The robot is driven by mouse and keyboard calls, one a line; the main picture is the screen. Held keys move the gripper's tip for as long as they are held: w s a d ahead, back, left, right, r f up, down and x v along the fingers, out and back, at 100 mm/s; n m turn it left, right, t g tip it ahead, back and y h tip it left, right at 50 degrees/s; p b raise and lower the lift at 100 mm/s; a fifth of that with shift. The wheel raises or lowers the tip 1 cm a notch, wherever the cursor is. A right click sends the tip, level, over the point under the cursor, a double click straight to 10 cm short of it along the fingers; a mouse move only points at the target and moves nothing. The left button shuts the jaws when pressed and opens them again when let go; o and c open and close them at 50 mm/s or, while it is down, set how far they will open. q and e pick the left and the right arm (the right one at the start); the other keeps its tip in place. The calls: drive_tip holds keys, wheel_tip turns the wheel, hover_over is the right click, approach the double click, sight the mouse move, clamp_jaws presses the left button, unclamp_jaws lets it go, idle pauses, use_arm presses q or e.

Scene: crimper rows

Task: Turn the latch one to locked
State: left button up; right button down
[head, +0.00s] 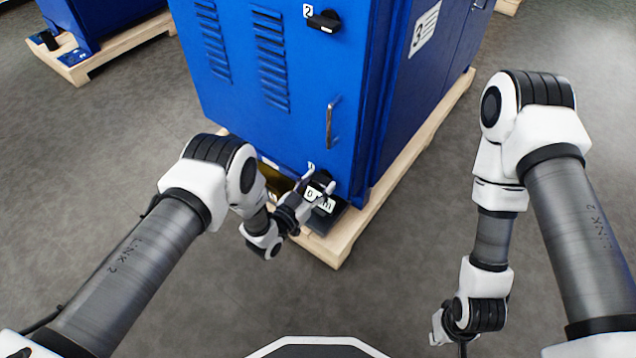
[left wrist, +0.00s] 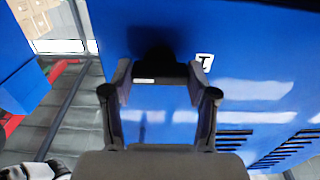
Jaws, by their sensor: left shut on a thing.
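The blue cabinet (head: 285,120) stands on a wooden pallet. Latch one, a black knob low on the cabinet door beside a small "1" label, shows in the left wrist view (left wrist: 155,68). In the head view latch one is mostly hidden by my gripper. My left gripper (head: 318,188) is at the door's lower right corner; in the left wrist view its two fingers (left wrist: 160,82) are on either side of the knob, shut on it. The exact angle of the knob is hard to tell. My right gripper (head: 442,325) hangs low at right, far from the cabinet, its fingers unclear.
A second black latch (head: 324,20) with a "2" label is high on the same door, above a vertical metal handle (head: 330,125). The pallet edge (head: 410,155) sticks out at right. Another blue cabinet (head: 95,20) stands at far left. The grey floor between is clear.

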use_arm(q)
drive_tip(key=shift+n, duration=0.4)
drive_tip(key=n+p, duration=0.1)
drive_tip(key=n, duration=0.2)
drive_tip(key=shift+p, duration=0.3)
drive_tip(key=n+p, duration=0.1)
drive_tip(key=n, duration=0.4)
drive_tip(key=n+p, duration=0.1)
drive_tip(key=n, duration=0.3)
drive_tip(key=shift+n, duration=0.3)
drive_tip(key=n, duration=0.4)
drive_tip(key=shift+n, duration=0.3)
drive_tip(key=o, duration=1.2)
drive_tip(key=shift+c, duration=0.2)
